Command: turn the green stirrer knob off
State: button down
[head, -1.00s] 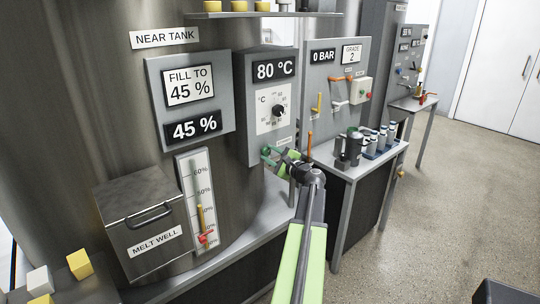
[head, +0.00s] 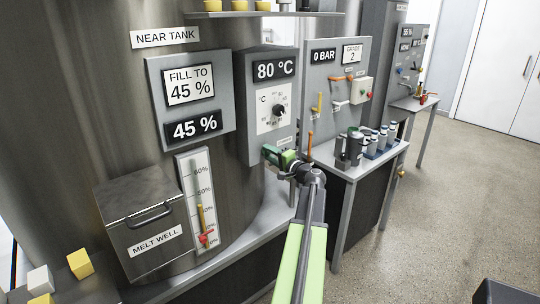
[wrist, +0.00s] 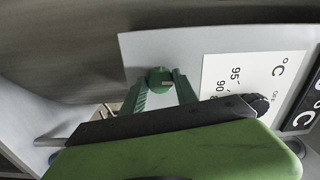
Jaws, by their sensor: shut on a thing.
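The round green stirrer knob (wrist: 160,80) sits on the grey panel (wrist: 140,50) in the wrist view. My gripper (wrist: 160,84) is shut on it, with one green finger on each side. A pale mark shows on the knob's face. In the head view my gripper (head: 268,153) is at the lower part of the 80 °C panel (head: 255,140), below the temperature dial. There the knob is hidden by my gripper. I cannot read whether the knob stands at on or off.
The black temperature dial (head: 279,110) is just above my gripper. An orange upright lever (head: 310,143) stands close on the right. The metal melt well box (head: 145,220) and the level gauge (head: 197,200) are to the left. Silver vessels (head: 352,146) stand on the right bench.

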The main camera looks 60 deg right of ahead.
jog(key=shift+w+n, duration=0.1)
jog(key=shift+n, duration=0.2)
dwell(0.4)
jog(key=c, duration=0.9)
grip_release()
jog(key=shift+c, duration=0.2)
jog(key=v, duration=1.7)
jog(key=shift+s, duration=0.2)
